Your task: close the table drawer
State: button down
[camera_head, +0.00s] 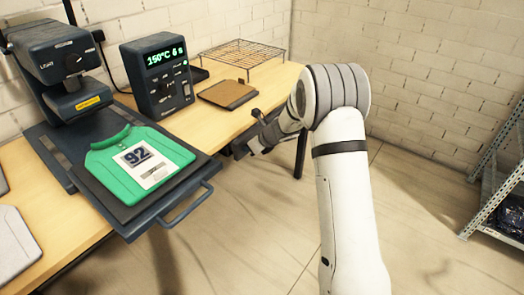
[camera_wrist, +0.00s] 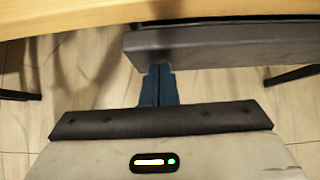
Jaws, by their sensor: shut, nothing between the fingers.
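The table drawer (camera_wrist: 225,44) is a dark grey box front under the wooden tabletop edge in the wrist view. It stands out from below the tabletop, and its right end runs toward the frame's edge. My gripper (camera_wrist: 158,70) is shut and empty, with its blue fingertips at the lower edge of the drawer front, near its left end. I cannot tell whether they touch. In the head view my gripper (camera_head: 243,149) is low beside the table's front edge, and the drawer there is mostly hidden behind it and my arm.
The wooden table (camera_head: 265,84) carries a heat press (camera_head: 66,62) with a green shirt (camera_head: 125,160) on its platen, a control box (camera_head: 160,75), a wire rack (camera_head: 243,54) and a brown pad (camera_head: 228,93). The press handle (camera_head: 185,207) overhangs the front edge. A metal shelf (camera_head: 490,170) stands right; floor between is clear.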

jog(key=shift+w+a+r, duration=0.1)
jog(key=shift+w+a, duration=0.3)
jog(key=shift+w, duration=0.2)
jog(key=shift+w+a+r, duration=0.1)
jog(key=shift+w+a, duration=0.3)
jog(key=shift+w, duration=0.15)
